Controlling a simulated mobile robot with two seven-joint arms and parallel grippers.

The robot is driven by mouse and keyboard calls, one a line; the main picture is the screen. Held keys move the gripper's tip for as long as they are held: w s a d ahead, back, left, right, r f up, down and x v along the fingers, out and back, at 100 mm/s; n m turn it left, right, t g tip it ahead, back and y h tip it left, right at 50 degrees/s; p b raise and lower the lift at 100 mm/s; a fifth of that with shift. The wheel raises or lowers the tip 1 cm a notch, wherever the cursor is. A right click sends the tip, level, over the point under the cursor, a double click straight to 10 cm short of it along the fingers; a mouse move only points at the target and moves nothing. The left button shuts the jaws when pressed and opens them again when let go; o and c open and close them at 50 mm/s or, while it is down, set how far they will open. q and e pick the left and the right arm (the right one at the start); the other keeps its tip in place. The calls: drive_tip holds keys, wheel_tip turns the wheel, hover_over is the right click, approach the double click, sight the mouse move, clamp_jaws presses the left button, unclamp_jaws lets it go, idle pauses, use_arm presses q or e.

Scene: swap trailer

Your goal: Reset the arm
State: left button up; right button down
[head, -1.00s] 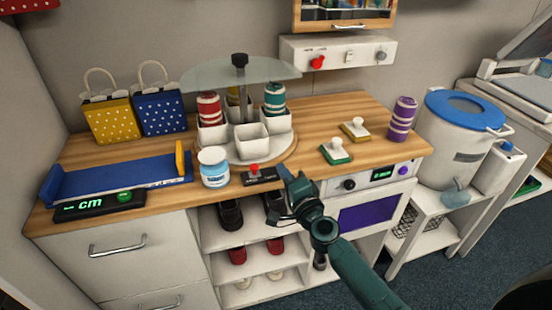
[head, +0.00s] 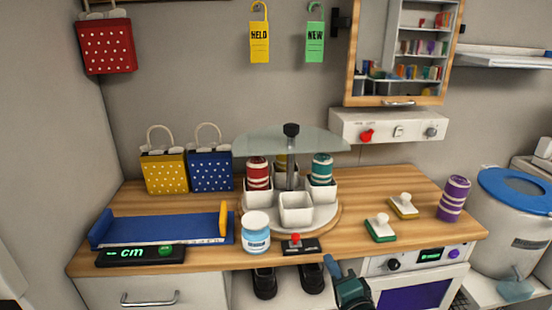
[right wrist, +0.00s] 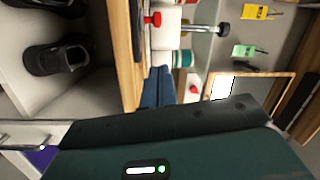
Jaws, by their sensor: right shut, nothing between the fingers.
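My right gripper (head: 332,266) shows at the bottom of the head view, in front of the worktop's front edge and just right of the small black box with a red knob (head: 298,245). It is shut and holds nothing. In the right wrist view its dark blue fingers (right wrist: 158,88) lie together, with the worktop edge beside them in the picture. Most of my right arm is below the head view. My left gripper is in neither view.
The wooden worktop (head: 375,195) carries a carousel of white cups (head: 296,208), a white-blue jar (head: 256,232), a blue tray (head: 165,230), two stamps and a purple roll (head: 453,198). Black shoes (head: 265,282) stand on the shelf below. A wall cabinet (head: 355,60) hangs above.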

drive_tip(key=s+a+f+n+g+p, duration=0.1)
drive_tip(key=s+f+n+g, duration=0.2)
drive_tip(key=s+f+n, duration=0.2)
drive_tip(key=s+a+f+n+g+p, duration=0.1)
drive_tip(key=s+f+n+g, duration=0.3)
drive_tip(key=s+n, duration=0.6)
drive_tip(key=s+f, duration=0.1)
drive_tip(key=s, duration=0.7)
drive_tip(key=shift+s+a+f+n, duration=0.15)
drive_tip(key=shift+a+f+n, duration=0.1)
drive_tip(key=shift+f+n, duration=0.15)
